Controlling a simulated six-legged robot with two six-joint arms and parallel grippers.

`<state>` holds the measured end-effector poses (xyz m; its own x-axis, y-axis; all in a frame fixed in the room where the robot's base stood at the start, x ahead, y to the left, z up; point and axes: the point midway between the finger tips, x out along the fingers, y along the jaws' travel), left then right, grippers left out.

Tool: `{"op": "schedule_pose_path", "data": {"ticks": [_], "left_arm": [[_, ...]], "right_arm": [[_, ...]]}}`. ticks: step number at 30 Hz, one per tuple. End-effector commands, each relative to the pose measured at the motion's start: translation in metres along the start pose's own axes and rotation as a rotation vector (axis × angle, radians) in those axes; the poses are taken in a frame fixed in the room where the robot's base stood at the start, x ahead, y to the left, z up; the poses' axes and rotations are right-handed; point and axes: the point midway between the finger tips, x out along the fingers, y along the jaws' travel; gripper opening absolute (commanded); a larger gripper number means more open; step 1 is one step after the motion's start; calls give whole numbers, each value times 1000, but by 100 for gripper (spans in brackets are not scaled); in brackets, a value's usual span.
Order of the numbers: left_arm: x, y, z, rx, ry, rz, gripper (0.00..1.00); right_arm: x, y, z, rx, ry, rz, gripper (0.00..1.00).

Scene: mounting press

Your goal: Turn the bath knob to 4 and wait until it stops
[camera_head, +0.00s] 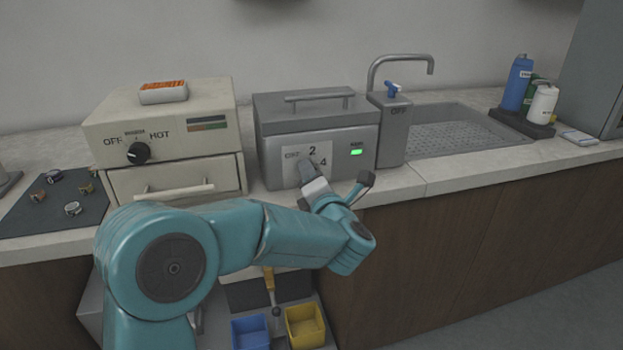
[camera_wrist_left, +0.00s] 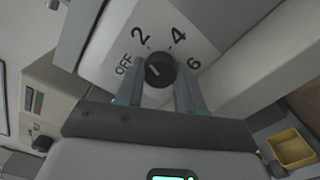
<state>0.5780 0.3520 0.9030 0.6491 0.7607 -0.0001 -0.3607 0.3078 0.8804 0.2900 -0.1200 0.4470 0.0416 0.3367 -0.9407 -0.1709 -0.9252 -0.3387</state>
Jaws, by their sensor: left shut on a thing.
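The bath (camera_head: 315,110) is a grey lidded box on the counter. Its front has a white dial plate (camera_head: 291,154) and a lit green indicator (camera_head: 357,152). The bath knob (camera_wrist_left: 159,70) is round and black, ringed by OFF, 2, 4 and 6 in the left wrist view. A small pale mark shows on its left part, on the OFF side; its exact heading is hard to read. My left gripper (camera_wrist_left: 164,76) is shut on the knob, one finger on each side. In the head view the gripper (camera_head: 307,172) hides the knob. My right gripper is not in view.
A cream heater (camera_head: 165,125) with a black knob and a drawer stands left of the bath. A tap (camera_head: 400,60) and sink (camera_head: 450,135) are to the right. Bottles (camera_head: 518,80) stand beyond. Blue (camera_head: 250,333) and yellow (camera_head: 305,326) bins sit below the counter.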

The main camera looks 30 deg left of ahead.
Motion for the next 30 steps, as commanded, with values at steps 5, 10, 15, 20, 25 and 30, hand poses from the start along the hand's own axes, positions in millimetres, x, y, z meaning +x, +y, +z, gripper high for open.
{"op": "schedule_pose_path", "data": {"ticks": [5, 10, 15, 20, 25, 30], "left_arm": [[-1, -1, 0, 169, -1, -3, 7], [-1, 0, 1, 332, -1, -3, 7], [-1, 0, 1, 493, -1, -4, 7], [-1, -1, 1, 645, -2, -4, 7], [-1, -1, 1, 795, -3, -4, 7], [-1, -2, 0, 920, -2, -4, 7]], "right_arm": [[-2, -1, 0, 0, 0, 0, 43], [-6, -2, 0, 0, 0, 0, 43], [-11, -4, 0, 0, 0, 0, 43], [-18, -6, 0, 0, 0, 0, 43], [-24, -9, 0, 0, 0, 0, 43], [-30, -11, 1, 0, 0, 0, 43]]}}
